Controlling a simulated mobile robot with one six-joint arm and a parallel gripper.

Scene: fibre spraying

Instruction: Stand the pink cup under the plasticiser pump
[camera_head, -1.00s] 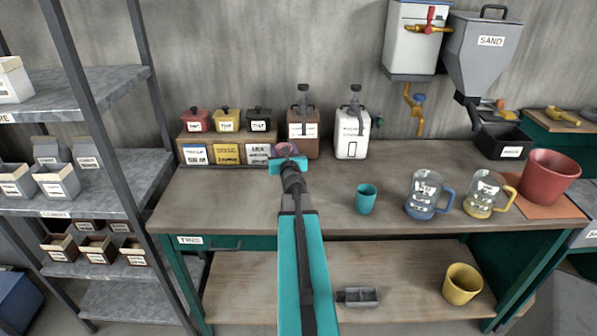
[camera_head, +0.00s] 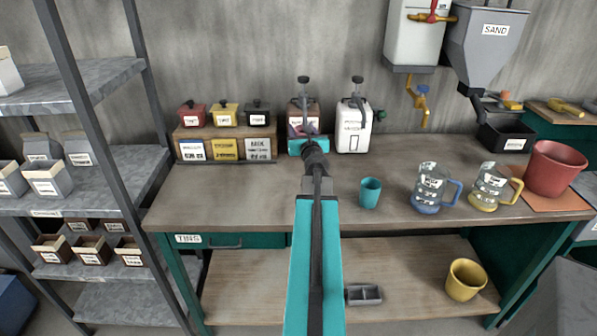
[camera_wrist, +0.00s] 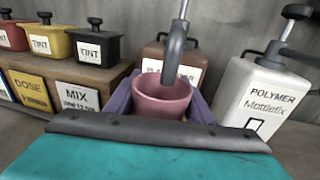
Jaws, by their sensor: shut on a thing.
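The pink cup (camera_wrist: 162,101) is held upright between the purple fingers of my gripper (camera_wrist: 160,108) in the wrist view. In the head view my gripper (camera_head: 306,136) is at the back of the bench and hides most of the cup. The brown pump bottle (camera_wrist: 167,62) stands just behind the cup, and its grey spout (camera_wrist: 174,55) hangs over the cup's mouth. The bottle's label is mostly covered by the spout and cup. It also shows in the head view (camera_head: 304,107). Whether the cup's base touches the bench is hidden.
A white polymer pump bottle (camera_wrist: 262,98) stands close on the right. Label boxes and tint pots (camera_head: 225,114) stand close on the left. A teal cup (camera_head: 369,193) and two glass jugs (camera_head: 433,190) are nearer the front right. The bench (camera_head: 240,195) is clear at front left.

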